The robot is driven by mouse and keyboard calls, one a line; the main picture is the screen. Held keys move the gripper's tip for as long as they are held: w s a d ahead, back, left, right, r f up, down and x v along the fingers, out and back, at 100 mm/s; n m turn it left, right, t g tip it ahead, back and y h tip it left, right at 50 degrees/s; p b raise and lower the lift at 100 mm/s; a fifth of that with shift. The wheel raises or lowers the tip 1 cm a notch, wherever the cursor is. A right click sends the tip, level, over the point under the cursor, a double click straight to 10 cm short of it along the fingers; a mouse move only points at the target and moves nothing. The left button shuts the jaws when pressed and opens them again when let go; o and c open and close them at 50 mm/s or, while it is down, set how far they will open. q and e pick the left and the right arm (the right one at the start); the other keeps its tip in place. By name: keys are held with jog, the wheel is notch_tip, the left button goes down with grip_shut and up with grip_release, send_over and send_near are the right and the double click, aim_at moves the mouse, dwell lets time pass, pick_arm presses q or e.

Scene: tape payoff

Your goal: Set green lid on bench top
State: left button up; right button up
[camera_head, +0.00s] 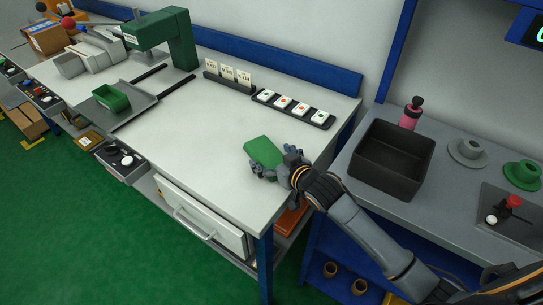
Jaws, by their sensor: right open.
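The green lid (262,150) is a flat green piece at the right part of the light grey bench top (215,150). It looks flat on the surface; a small gap beneath it cannot be ruled out. My right gripper (270,171) is open at the lid's near edge, its fingers beside or touching that edge. The fingers hide part of that edge. A small green open box (111,98) stands on a grey plate at the left of the bench. My left gripper is not in view.
A black tray with several white pieces (318,122) and a card holder (228,78) stand at the back. A green press-like machine (165,38) stands at the back left. A dark bin (391,158) sits on the right-hand counter. The bench middle is clear.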

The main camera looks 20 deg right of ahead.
jog(key=shift+r, duration=0.1)
jog(key=v, duration=1.2)
